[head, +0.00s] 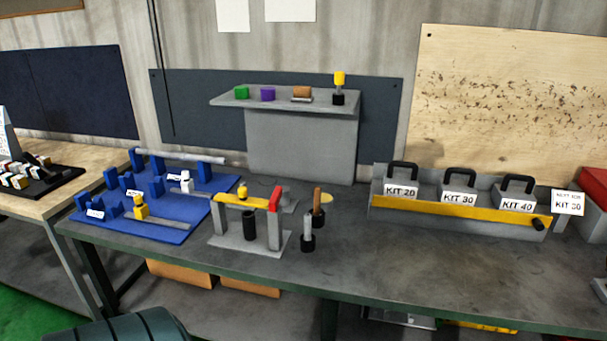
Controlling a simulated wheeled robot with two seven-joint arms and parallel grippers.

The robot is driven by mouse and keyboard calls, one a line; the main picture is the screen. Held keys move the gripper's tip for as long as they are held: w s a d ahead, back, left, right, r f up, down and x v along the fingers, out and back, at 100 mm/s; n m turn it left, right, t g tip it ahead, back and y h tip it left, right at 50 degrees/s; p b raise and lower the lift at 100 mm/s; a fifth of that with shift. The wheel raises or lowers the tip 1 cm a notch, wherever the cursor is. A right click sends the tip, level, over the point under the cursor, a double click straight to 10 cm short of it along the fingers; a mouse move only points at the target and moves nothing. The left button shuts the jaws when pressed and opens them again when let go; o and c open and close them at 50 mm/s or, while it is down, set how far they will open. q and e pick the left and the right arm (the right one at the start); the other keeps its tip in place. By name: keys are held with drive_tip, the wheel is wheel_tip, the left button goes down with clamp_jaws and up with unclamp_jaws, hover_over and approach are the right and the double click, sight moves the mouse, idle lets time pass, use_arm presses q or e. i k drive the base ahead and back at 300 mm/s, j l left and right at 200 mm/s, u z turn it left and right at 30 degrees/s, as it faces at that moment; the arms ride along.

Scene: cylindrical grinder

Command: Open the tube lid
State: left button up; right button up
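No part is plainly marked as a tube lid. A small grey stand (275,235) sits at the front middle of the workbench. A yellow bar (238,201) with a small yellow knob lies across its top, with a red end piece (275,199) on the right post. A black upright cylinder (249,226) stands under the bar, between the posts. I cannot tell whether the bar or another part is the lid; the bar lies level across the posts. Neither of my grippers is in view.
A blue fixture board (160,230) with blocks and rods lies left of the stand. Black-based tools (308,236) stand right of it. A grey tray (380,203) holds labelled kit boxes. A raised grey shelf (225,101) carries small items. The bench's front right (420,265) is clear.

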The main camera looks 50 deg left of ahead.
sight(242, 199)
drive_tip(key=u, duration=2)
